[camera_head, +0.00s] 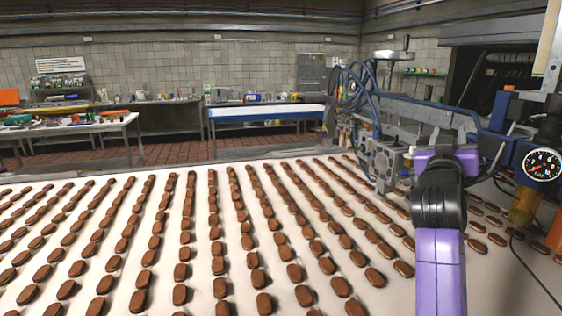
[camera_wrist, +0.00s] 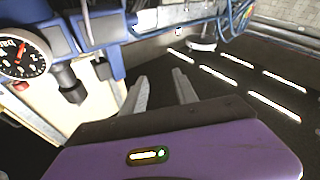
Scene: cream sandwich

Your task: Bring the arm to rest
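My arm (camera_head: 440,255), purple with a black joint, stands upright at the right of the head view, in front of the conveyor. My gripper (camera_wrist: 160,92) shows in the wrist view with its two grey fingers apart. I see nothing between the fingers. The fingers are not clearly made out in the head view.
A pale conveyor (camera_head: 95,220) bears many rows of brown bars. Machinery with blue hoses (camera_head: 385,165) and a pressure gauge (camera_head: 541,165) stand close on the right; the gauge also shows in the wrist view (camera_wrist: 25,55). Tables (camera_head: 265,112) line the back.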

